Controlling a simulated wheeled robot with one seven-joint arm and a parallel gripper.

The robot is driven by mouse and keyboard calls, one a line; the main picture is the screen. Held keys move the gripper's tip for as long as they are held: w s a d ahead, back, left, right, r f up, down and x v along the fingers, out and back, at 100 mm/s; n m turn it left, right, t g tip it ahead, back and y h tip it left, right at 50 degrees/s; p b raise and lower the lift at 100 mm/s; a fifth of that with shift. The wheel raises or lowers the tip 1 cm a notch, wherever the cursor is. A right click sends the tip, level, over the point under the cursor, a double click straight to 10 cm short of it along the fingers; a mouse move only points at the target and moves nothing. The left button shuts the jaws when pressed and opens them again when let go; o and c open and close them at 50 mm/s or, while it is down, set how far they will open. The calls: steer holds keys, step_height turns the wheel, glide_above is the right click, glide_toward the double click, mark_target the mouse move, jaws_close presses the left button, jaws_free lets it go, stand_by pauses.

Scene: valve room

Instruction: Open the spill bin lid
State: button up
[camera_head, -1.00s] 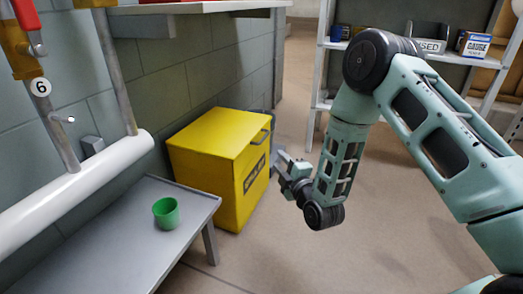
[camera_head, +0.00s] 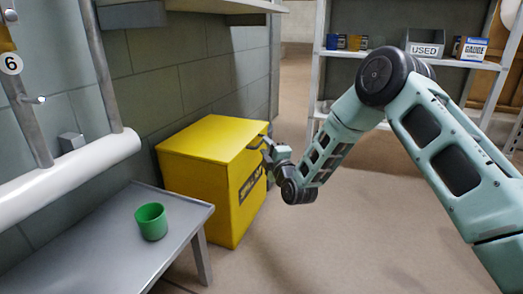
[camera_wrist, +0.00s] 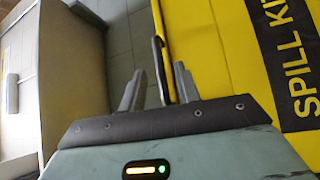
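The yellow spill bin (camera_head: 205,195) stands against the block wall, and its lid (camera_head: 214,137) is down. In the wrist view the bin's front (camera_wrist: 225,50) carries a black "SPILL KIT" label (camera_wrist: 290,60). A dark bar handle (camera_wrist: 159,60) sticks out from the lid's front edge. My gripper (camera_head: 265,143) is at the front upper edge of the bin. In the wrist view my gripper (camera_wrist: 158,72) is open, with the handle between its two fingers. The right finger is close to the handle; I cannot tell whether it touches.
A grey bench (camera_head: 115,235) with a green cup (camera_head: 151,221) stands left of the bin. A white pipe (camera_head: 65,175) runs above the bench. A shelf (camera_head: 395,55) with boxes is behind my arm. The floor right of the bin is clear.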

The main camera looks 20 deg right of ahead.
mark_target(261, 141)
steer(key=shift+w+a+r+b, duration=0.2)
steer(key=shift+w+b, duration=0.25)
steer(key=shift+w, duration=0.7)
steer(key=shift+w+a+r+b, duration=0.15)
steer(key=shift+w+b, duration=0.3)
steer(key=shift+w, duration=0.65)
steer(key=shift+f, duration=0.1)
